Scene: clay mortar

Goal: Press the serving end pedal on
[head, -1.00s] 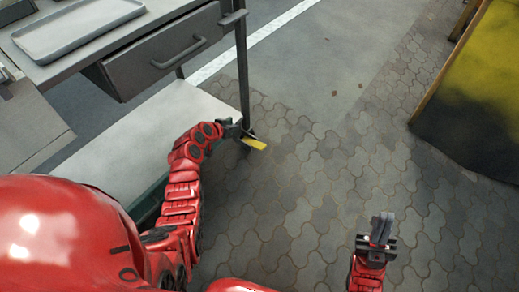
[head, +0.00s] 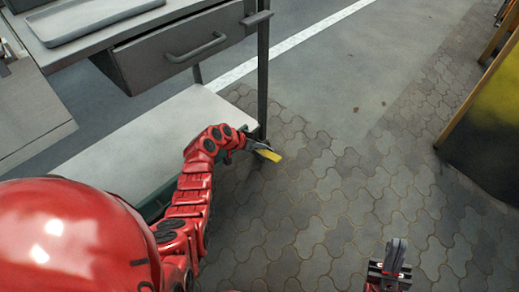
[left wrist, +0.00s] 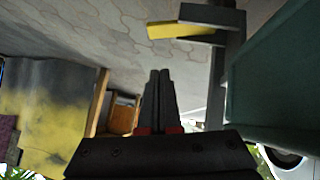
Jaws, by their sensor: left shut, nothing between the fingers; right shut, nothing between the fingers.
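The yellow pedal (head: 269,155) sticks out low beside the cart's leg, just above the paving. It also shows at the top of the left wrist view (left wrist: 180,30), on a dark grey bar. My left gripper (head: 258,146) is shut and empty beside the pedal's left end in the head view. In the left wrist view its fingertips (left wrist: 160,76) point towards the pedal's side, with a visible gap below it in the picture. I cannot tell the exact height between them. My right gripper (head: 396,248) is shut and empty at the lower right, over the paving.
The grey cart (head: 263,75) has a drawer (head: 185,52), a tray (head: 95,20) on top and a pale lower shelf (head: 150,140). A yellow and black panel (head: 490,130) stands at the right. The paving between is clear.

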